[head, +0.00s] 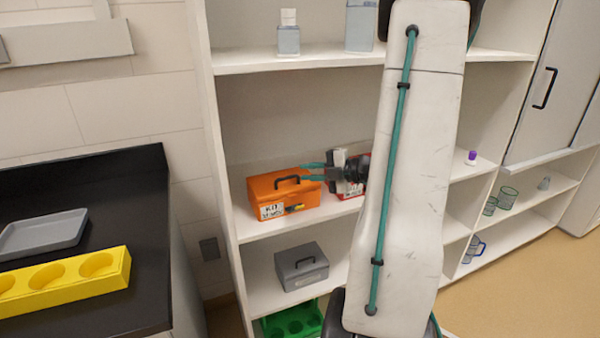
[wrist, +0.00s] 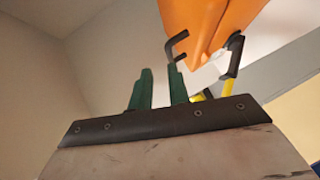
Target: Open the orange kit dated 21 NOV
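The orange kit (head: 283,195) stands on the middle shelf with its lid shut. It has a black handle (head: 287,180) on top, a white label (head: 271,211) too small to read surely, and a yellow and black latch (head: 295,208) on its front. My gripper (head: 312,171) is at the kit's upper right, its two teal fingertips apart. In the wrist view the gripper (wrist: 159,76) shows an empty gap between green fingers. The kit (wrist: 205,22) is above it, with the handle (wrist: 177,46) by the right fingertip. I cannot tell if they touch.
A red kit (head: 349,190) stands right of the orange one, partly hidden by my arm. A grey kit (head: 301,267) is on the shelf below, above a green rack (head: 293,320). The shelf's left upright (head: 216,150) is close to the orange kit. Bottles (head: 289,38) stand above.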

